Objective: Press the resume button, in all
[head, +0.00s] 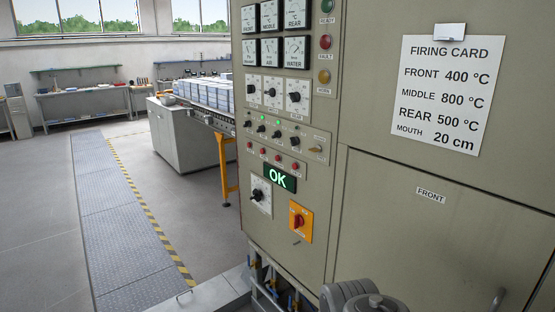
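The grey-green control panel (285,200) fills the middle of the head view. It carries several small green buttons or lamps (277,134) and a row of small red ones (278,157). The labels beside them are too small to read, so I cannot tell which is the resume button. A toggle or key-like brass part (316,149) sits to the right. My gripper is not in view.
Dials (271,15), three black knobs (274,92), a lower knob (259,195) and a red-yellow rotary switch (299,221) share the panel. A firing card (440,95) hangs right. Blue-handled valves (273,284) stand below. Open floor (40,220) lies left.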

